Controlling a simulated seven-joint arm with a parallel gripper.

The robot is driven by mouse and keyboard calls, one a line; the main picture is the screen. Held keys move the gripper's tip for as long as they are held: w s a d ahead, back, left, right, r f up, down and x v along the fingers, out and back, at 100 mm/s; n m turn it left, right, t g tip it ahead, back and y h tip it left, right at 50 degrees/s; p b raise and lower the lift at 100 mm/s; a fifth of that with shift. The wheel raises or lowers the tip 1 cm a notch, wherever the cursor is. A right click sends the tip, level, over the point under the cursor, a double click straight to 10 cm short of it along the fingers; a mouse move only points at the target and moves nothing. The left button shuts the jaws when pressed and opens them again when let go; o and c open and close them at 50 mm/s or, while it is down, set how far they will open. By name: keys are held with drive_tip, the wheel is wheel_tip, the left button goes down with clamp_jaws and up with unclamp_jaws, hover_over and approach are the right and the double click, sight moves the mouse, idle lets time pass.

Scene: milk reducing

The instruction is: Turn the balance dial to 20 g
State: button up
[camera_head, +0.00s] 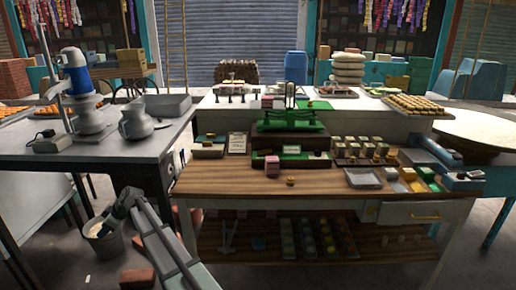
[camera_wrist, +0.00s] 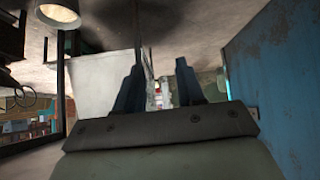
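A green balance (camera_head: 290,121) stands on a dark stepped stand at the back middle of the wooden workbench in the head view. My gripper (camera_head: 112,217) is low at the left, off the bench and near a bucket on the floor, far from the balance. In the wrist view my gripper (camera_wrist: 158,75) shows its two fingers apart with nothing held between them.
The wooden workbench (camera_head: 220,183) has clear room at its front left. Several small pieces in trays (camera_head: 362,178) fill its right side. A grey table (camera_head: 40,150) with jugs stands left. A bucket (camera_head: 103,245) is beside my gripper. A blue surface (camera_wrist: 290,80) is close at right in the wrist view.

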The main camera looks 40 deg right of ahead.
drive_tip(key=w+d+r+n+t+y, duration=0.15)
drive_tip(key=w+r, duration=0.35)
drive_tip(key=r, duration=0.9)
drive_tip(key=w+d+r+n+t, duration=0.2)
drive_tip(key=w+r, duration=0.2)
drive_tip(key=r, duration=1)
drive_tip(key=w+d+r+n+h, duration=0.1)
drive_tip(key=d+r, duration=0.9)
drive_tip(key=d, duration=0.2)
drive_tip(key=s+d+f+m+g+h, duration=0.1)
drive_tip(key=s+d+f+m+h, duration=0.15)
drive_tip(key=d, duration=1.45)
drive_tip(key=m+g+h, duration=0.5)
drive_tip(key=m+g, duration=0.3)
drive_tip(key=m, duration=0.1)
hover_over(318, 153)
wheel_tip(318, 153, down, 6)
drive_tip(key=f, duration=1.3)
drive_tip(key=shift+w+d+f, duration=0.15)
drive_tip(key=shift+d+f, duration=0.1)
